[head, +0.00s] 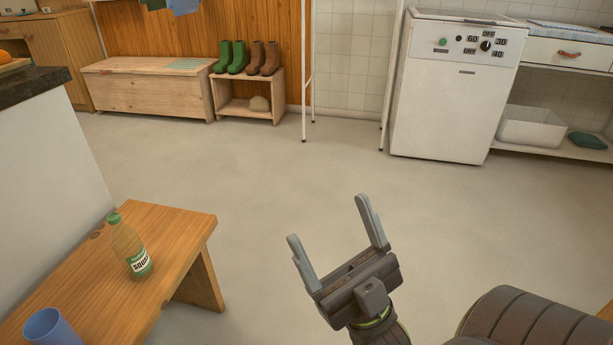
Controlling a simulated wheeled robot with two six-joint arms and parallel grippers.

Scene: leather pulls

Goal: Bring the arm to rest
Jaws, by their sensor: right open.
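My right gripper (336,238) is in the lower middle of the head view. Its two grey fingers are spread apart with nothing between them. It is held out over bare floor, to the right of the wooden bench and touching nothing. Part of my right arm shows at the bottom right. My left gripper is not in the picture.
A wooden bench (165,235) at lower left bears a squash bottle (127,243) and a blue cup (50,328). A white appliance (450,95), a wooden chest (148,90) and a boot rack (247,100) stand at the back. The floor (270,165) between is clear.

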